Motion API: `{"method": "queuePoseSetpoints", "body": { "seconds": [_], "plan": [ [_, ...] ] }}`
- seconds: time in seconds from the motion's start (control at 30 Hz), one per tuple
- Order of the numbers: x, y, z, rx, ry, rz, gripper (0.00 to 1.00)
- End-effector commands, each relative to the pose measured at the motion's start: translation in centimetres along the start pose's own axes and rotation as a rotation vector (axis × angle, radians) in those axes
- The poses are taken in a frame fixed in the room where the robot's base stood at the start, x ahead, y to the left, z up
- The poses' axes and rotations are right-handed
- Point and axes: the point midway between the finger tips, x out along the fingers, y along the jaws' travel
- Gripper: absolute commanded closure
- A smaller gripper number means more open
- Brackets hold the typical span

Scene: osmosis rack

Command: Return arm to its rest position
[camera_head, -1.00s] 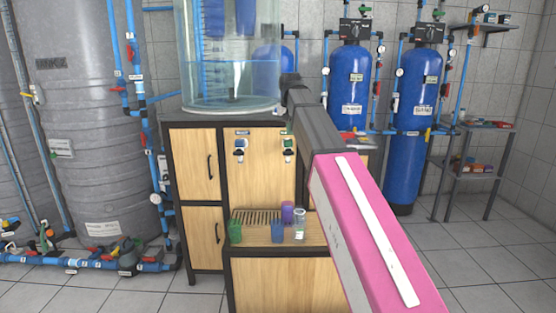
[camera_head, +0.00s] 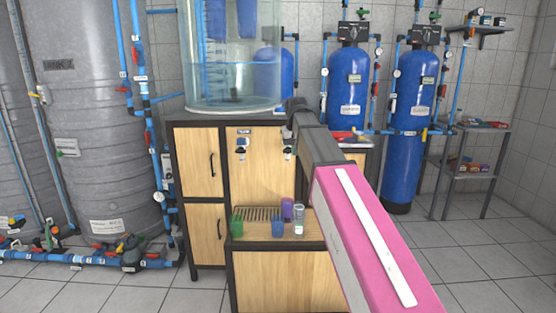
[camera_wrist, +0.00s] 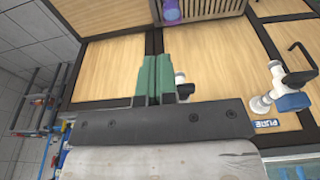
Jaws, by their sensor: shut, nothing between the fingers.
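My arm (camera_head: 365,225), pink with a dark grey forward link, reaches from the lower right toward the wooden cabinet (camera_head: 258,175). In the head view its far end is by the top edge of the cabinet, and the fingers cannot be made out there. In the wrist view my gripper (camera_wrist: 153,78) has its green fingers shut together and empty. They point at the wooden panels. A white tap (camera_wrist: 182,86) shows just beside the fingers, partly hidden; whether they touch cannot be told.
A blue-handled tap (camera_wrist: 287,90) is to the right in the wrist view. On the lower ledge stand a green cup (camera_head: 236,227), a blue cup (camera_head: 278,228), a purple cup (camera_head: 287,209) and a clear glass (camera_head: 299,225). A clear water tank (camera_head: 232,85) stands on top.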

Motion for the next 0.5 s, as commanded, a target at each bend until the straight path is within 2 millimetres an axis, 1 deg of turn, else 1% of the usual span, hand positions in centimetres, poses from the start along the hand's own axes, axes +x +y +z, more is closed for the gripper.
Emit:
{"method": "queuePoseSetpoints", "body": {
  "seconds": [0.03, 0.17, 0.27, 0.3, 0.37, 0.5],
  "plan": [
    [1.3, 0.4, 0.7, 0.000, -0.005, 0.001, 1.00],
    [4.9, 1.5, 2.1, 0.000, -0.019, 0.003, 1.00],
    [8.6, 2.5, 3.9, 0.000, -0.033, 0.004, 1.00],
    [10.0, 3.0, 4.7, 0.000, -0.040, 0.004, 1.00],
    [12.2, 3.7, 5.9, -0.001, -0.047, 0.004, 1.00],
    [17.0, 5.2, 8.9, -0.001, -0.067, 0.005, 1.00]
  ]
}}
